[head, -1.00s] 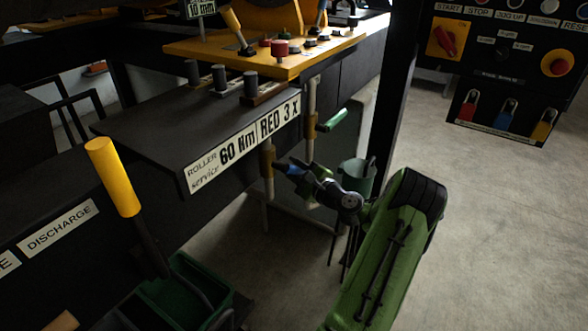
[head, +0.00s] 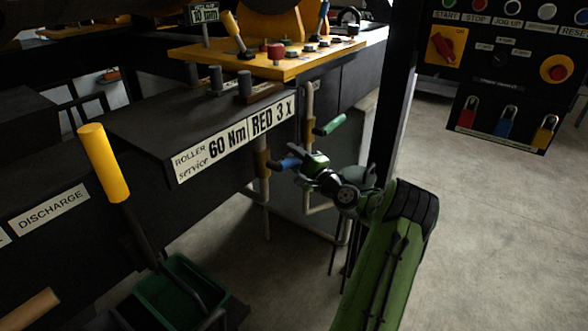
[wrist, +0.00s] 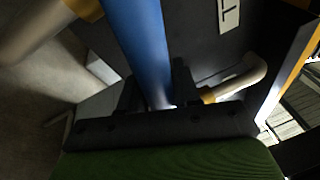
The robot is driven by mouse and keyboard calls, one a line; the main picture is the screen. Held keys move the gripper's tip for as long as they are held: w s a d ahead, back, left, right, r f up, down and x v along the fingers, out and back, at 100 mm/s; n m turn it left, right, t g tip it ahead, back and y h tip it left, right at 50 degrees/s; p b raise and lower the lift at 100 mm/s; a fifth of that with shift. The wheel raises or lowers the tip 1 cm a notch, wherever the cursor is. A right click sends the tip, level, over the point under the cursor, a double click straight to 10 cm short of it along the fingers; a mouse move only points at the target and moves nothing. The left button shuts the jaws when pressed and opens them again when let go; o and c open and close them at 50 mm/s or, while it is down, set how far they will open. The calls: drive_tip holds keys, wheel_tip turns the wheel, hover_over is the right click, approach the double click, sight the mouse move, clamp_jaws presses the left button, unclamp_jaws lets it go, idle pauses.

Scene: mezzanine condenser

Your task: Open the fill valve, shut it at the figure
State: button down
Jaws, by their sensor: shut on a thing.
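Two lever handles stand out from pale pipes under the dark ledge in the head view: a blue one (head: 288,164) in front and a green one (head: 330,125) behind it. My gripper (head: 302,162) is shut on the blue handle, beside a brass fitting (head: 262,163). In the wrist view the blue handle (wrist: 138,40) runs from the top centre down between my fingers (wrist: 158,104). No label readable here names either handle as the fill valve. I see no gauge reading for the figure.
The ledge with a "60 Nm, RED 3 x" sign (head: 222,143) overhangs at left. A yellow control shelf (head: 270,63) sits above. A dark post (head: 394,95) stands right behind my arm, with a switch panel (head: 500,70) beyond. A yellow lever (head: 104,163) rises at left. Floor at right is clear.

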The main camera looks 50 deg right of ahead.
drive_tip(key=shift+d+r+n+t+y+b, duration=0.1)
drive_tip(key=shift+r+n+t+y+b, duration=0.2)
drive_tip(key=shift+r+n+b, duration=0.8)
drive_tip(key=shift+r+n+p, duration=0.1)
drive_tip(key=shift+n+p, duration=0.25)
drive_tip(key=shift+n, duration=0.25)
drive_tip(key=c, duration=0.9)
unclamp_jaws()
drive_tip(key=p+v, duration=0.1)
drive_tip(key=v, duration=1.4)
drive_tip(key=shift+s, duration=0.4)
